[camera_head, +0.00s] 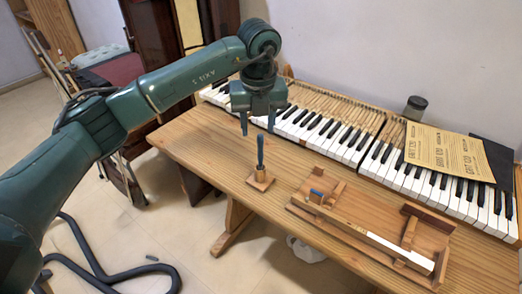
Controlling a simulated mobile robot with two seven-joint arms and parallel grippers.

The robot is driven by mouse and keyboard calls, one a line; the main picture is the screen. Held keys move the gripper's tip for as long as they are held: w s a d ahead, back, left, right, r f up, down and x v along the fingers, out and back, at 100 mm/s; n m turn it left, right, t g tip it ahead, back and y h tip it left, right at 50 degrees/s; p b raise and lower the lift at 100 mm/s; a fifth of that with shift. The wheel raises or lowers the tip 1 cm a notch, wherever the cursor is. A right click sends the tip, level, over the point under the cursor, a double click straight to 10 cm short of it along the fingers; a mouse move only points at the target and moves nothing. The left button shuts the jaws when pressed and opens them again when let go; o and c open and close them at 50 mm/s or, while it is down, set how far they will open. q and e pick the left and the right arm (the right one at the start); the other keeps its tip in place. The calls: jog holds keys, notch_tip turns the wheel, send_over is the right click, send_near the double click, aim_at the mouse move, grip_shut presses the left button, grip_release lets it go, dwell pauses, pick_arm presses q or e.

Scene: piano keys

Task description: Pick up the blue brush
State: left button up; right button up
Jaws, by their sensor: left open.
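The blue brush (260,150) stands upright on a small square wooden base (260,181) near the left part of the wooden table (205,150). My left gripper (257,124) points down above the brush, with its fingers apart and nothing held between them. The top of the brush appears just below the fingers; whether the fingertips are level with it is hard to tell. My right gripper is not in view.
A wooden jig (330,222) holding a white key and a small blue item (317,195) lies right of the brush. Piano keys (340,140) run behind. A dark jar (415,107) and printed sandpaper sheets (445,151) sit at the back right.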

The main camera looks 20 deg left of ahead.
pick_arm(q)
send_over(260, 164)
jog(key=f, duration=0.5)
jog(key=w+f+p, duration=0.1)
jog(key=f, duration=0.1)
jog(key=shift+a+f, duration=0.1)
jog(key=shift+f, duration=0.2)
grip_shut()
